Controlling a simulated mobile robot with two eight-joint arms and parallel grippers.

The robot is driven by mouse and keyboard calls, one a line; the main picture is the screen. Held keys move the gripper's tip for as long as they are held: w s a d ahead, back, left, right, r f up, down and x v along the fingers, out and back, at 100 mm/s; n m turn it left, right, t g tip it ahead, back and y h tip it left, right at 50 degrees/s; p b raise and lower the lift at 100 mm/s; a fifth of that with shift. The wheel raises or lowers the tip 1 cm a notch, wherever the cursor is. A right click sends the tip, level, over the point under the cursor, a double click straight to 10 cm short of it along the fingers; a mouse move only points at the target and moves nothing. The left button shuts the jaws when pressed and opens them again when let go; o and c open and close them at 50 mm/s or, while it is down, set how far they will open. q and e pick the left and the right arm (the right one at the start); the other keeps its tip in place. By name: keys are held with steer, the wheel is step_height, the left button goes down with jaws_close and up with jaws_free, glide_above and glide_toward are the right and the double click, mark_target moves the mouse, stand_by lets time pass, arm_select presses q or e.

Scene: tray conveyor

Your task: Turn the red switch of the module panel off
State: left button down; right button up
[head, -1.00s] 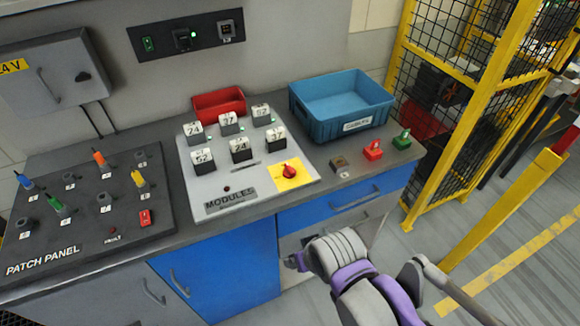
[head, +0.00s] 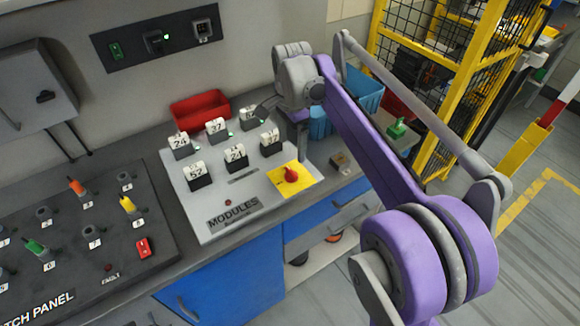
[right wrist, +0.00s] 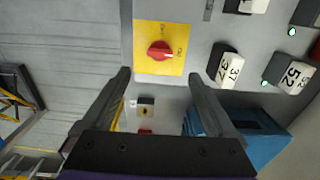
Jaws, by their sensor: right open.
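The red switch (head: 291,174) is a round knob on a yellow plate (head: 309,181) at the right front corner of the grey module panel (head: 215,222). In the right wrist view the red switch (right wrist: 160,51) shows a pale mark pointing right, toward small lettering on the yellow plate (right wrist: 145,63). My right gripper (head: 286,127) is above the panel's right back side, partly hidden by its own wrist. In the right wrist view the gripper (right wrist: 158,75) is open and empty; the knob appears just beyond the gap between its fingertips, apart from them. My left gripper is not in view.
Several numbered modules (head: 235,157) stand on the panel close to the gripper. A red bin (head: 200,110) and a blue bin (head: 365,88) stand behind. The patch panel (head: 80,250) is left.

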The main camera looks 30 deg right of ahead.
mark_target(291, 171)
step_height(291, 171, down, 10)
steer(key=shift+r, duration=0.15)
stand_by(0.3)
steer(key=c, duration=1.4)
steer(key=shift+o, duration=0.2)
